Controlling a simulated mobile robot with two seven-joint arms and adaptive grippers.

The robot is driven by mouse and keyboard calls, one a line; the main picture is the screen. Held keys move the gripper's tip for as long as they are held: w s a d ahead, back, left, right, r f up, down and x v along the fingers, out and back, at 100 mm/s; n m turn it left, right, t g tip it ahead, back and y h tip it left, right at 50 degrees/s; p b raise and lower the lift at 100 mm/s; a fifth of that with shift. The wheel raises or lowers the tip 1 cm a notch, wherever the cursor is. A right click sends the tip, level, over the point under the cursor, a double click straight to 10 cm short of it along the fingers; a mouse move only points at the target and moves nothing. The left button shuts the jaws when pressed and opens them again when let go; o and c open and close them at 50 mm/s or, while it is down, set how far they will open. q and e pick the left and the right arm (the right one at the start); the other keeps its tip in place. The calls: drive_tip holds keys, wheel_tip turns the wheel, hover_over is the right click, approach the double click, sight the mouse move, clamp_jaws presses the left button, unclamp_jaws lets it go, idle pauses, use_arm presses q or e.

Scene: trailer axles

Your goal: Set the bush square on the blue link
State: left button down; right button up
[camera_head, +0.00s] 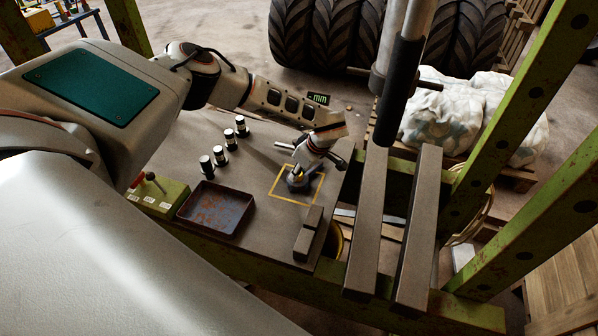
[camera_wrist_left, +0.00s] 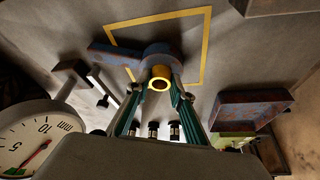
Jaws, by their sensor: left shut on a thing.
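The blue link (camera_wrist_left: 112,55) lies on the table inside a yellow outlined square; it also shows in the head view (camera_head: 293,186), partly covered by my gripper. The brass-coloured bush (camera_wrist_left: 160,72) is a short ring at the link's round eye (camera_wrist_left: 163,52). My left gripper (camera_wrist_left: 160,90) has its two teal fingers closed in on the bush from both sides. In the head view my left gripper (camera_head: 301,168) points down at the link. Whether the bush touches the eye or sits square to it, I cannot tell. My right gripper is not in view.
Several black-and-white cylinders (camera_head: 219,155) stand left of the yellow square (camera_head: 275,199). A rusty tray (camera_head: 212,211) and a green box with a red-knobbed lever (camera_head: 160,197) lie nearer. A dial gauge (camera_wrist_left: 30,135) shows in the wrist view.

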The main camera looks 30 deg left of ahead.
use_arm(q)
drive_tip(key=shift+f, duration=0.15)
drive_tip(key=c, duration=1.7)
unclamp_jaws()
drive_tip(key=v, duration=1.2)
